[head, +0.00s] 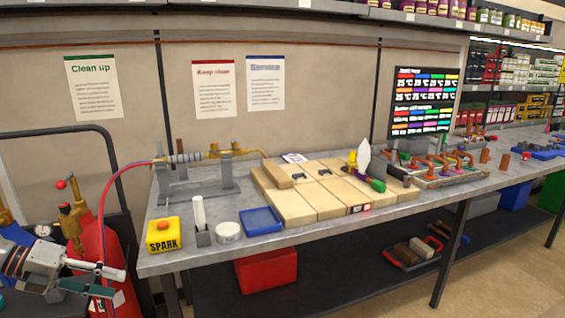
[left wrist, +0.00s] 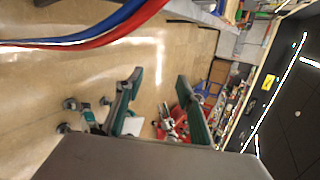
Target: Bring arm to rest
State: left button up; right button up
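My left gripper (head: 116,282) is at the lower left of the head view, in front of the red gas cylinder and left of the workbench (head: 330,228). It is apart from the bench. In the left wrist view the left gripper (left wrist: 160,77) shows two teal-padded fingers standing apart with nothing between them, over a tan floor. My right arm and right gripper are not in view.
A red cylinder (head: 92,248) stands close behind the left gripper. A yellow SPARK box (head: 162,236), a blue tray (head: 261,221) and wooden boards (head: 318,202) are on the bench. A red bin (head: 266,270) sits below. Floor at lower right is clear.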

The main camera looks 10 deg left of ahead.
pick_arm(q)
jog(key=s+d+f+n+t+y, duration=0.1)
jog(key=s+d+f+n+t, duration=0.15)
jog(key=f+n, duration=0.45)
jog(key=s+d+f+n+t+y, duration=0.1)
jog(key=s+d+f+n+t, duration=0.2)
jog(key=f, duration=0.5)
jog(key=s+d+f+n+t+y, duration=0.2)
jog(key=d+f+n, duration=0.2)
jog(key=f+n, duration=0.35)
jog(key=s+d+f+n+g+y, duration=0.1)
jog(key=s+d+f+n, duration=0.3)
jog(key=d, duration=0.5)
jog(key=s+d+f+n+g+y, duration=0.1)
jog(key=s+d+f+n, duration=0.3)
jog(key=d, duration=0.5)
jog(key=shift+s+d+f+n+g, duration=0.2)
jog(key=shift+d+f+n+g, duration=0.2)
jog(key=shift+n, duration=0.65)
jog(key=shift+a, duration=0.1)
jog(key=c, duration=0.3)
